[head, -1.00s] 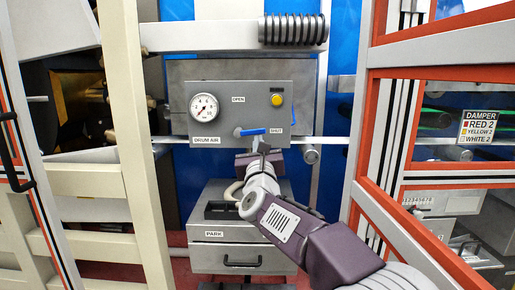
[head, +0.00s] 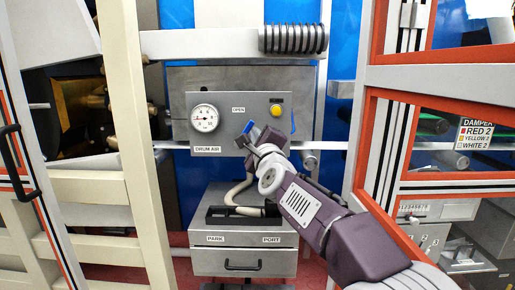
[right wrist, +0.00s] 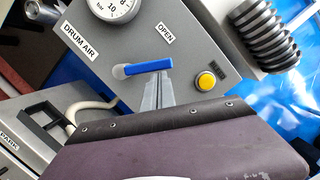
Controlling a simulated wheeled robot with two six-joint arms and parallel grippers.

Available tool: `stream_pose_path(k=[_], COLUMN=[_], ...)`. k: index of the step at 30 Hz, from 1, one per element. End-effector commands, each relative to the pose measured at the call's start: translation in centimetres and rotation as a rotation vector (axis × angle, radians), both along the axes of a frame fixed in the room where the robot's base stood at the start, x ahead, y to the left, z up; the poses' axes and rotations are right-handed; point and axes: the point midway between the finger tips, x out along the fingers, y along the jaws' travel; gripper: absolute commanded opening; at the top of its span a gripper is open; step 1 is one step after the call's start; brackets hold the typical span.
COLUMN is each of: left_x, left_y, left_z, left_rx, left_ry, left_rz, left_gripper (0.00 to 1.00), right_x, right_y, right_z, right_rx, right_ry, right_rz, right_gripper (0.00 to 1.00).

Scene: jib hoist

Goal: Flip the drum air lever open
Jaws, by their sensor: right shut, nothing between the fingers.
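The grey drum air panel (head: 230,100) carries a gauge, a yellow button and a blue lever (head: 249,127). In the right wrist view the blue lever (right wrist: 150,68) is tilted up from its pivot, part way between shut and the OPEN label (right wrist: 166,33). My right gripper (head: 254,140) is shut and empty. In the right wrist view its fingertips (right wrist: 157,80) are at the lower side of the lever, touching or very near it. The SHUT label is hidden behind my gripper in the head view. My left gripper is not in view.
A grey box (head: 240,235) with PARK and PORT labels is below the panel. A cream frame (head: 135,150) stands left and an orange-edged frame (head: 365,170) right. A bar with a coil spring (head: 293,39) runs above the panel.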

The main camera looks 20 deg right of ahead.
Motion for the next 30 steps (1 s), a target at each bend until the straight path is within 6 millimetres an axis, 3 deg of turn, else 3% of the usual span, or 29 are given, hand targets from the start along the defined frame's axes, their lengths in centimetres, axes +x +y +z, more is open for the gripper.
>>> stream_pose_path(k=[1, 3, 12, 17, 30], left_x=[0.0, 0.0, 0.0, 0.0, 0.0], left_y=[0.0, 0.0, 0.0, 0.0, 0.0], left_z=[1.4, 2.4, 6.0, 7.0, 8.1], left_rx=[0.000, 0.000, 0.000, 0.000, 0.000], left_ry=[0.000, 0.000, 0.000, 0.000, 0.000], left_rz=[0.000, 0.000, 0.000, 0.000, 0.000], left_gripper=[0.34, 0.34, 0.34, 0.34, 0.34], right_x=[0.0, 0.1, 0.4, 0.6, 0.8], right_y=[0.2, 0.4, 1.6, 2.0, 2.6], right_z=[1.0, 1.4, 2.2, 2.3, 2.3], right_rx=[-0.039, -0.101, -0.336, -0.426, -0.420], right_ry=[0.012, 0.031, 0.099, 0.124, 0.121], right_rz=[0.001, 0.002, 0.002, 0.002, 0.001], right_gripper=[0.00, 0.00, 0.00, 0.00, 0.00])
